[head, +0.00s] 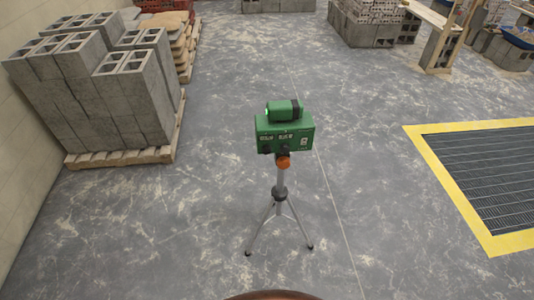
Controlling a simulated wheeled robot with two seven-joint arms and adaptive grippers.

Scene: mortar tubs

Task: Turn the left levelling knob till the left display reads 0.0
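A green levelling instrument (285,132) stands upright on a grey tripod (280,195) in the middle of the head view. Its front face carries two small displays side by side, the left display (266,136) and the right display (286,135); their digits are too small to read. Dark knobs show low on the front, but I cannot clearly make out the left levelling knob. An orange part (283,162) sits under the body at the top of the tripod. Neither of my grippers is in view.
Grey concrete blocks (100,85) stand on a wooden pallet (120,155) at the left. A floor grate (485,180) with a yellow border (450,190) lies at the right. More blocks (370,22) stand at the back. The floor around the tripod is clear.

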